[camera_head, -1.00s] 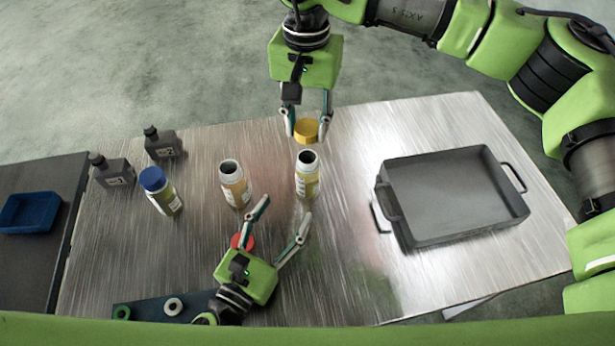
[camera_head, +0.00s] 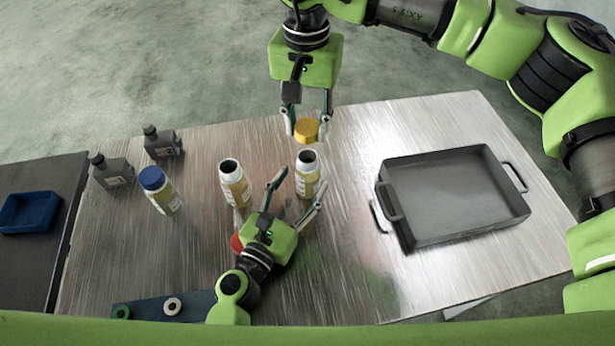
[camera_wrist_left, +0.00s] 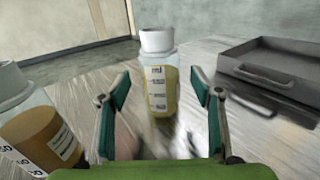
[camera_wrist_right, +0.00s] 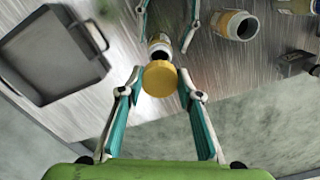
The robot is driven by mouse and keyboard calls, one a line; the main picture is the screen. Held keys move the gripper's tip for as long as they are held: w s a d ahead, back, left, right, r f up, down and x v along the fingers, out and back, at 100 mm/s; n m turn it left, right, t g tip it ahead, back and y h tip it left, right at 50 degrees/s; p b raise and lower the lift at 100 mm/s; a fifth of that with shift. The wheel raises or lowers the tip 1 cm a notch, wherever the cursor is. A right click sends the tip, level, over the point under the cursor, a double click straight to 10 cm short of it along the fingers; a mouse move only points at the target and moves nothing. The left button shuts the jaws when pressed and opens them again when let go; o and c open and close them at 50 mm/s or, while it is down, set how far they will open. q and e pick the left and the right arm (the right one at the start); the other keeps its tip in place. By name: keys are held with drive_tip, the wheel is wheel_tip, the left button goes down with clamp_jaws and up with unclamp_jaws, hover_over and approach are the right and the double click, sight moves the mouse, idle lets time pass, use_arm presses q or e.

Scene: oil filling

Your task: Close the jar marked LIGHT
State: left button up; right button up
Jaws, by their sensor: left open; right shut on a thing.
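An open jar with yellowish contents (camera_head: 307,182) stands upright on the metal table below the yellow lid; its marking is too small to read. It also shows in the left wrist view (camera_wrist_left: 158,85), between the open fingers. My left gripper (camera_head: 303,178) is open, its fingers reaching either side of this jar without visibly gripping it. My right gripper (camera_head: 308,129) is shut on the yellow lid (camera_head: 306,130) and holds it above and behind the jar. In the right wrist view the lid (camera_wrist_right: 160,78) sits between the fingertips, partly covering the jar (camera_wrist_right: 160,44).
Another open jar (camera_head: 234,183) stands left of it, and a blue-lidded jar (camera_head: 160,190) further left. Two grey canisters (camera_head: 112,170) (camera_head: 162,142) stand behind. A red lid (camera_head: 237,243) is partly hidden by my left gripper. A grey tray (camera_head: 455,235) lies right.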

sight(307, 157)
use_arm(q)
drive_tip(key=shift+x, duration=1.9)
drive_tip(key=shift+c, duration=0.4)
clamp_jaws()
use_arm(e)
drive_tip(key=shift+f, duration=2.5)
drive_tip(key=shift+f, duration=0.85)
drive_tip(key=shift+f, duration=0.6)
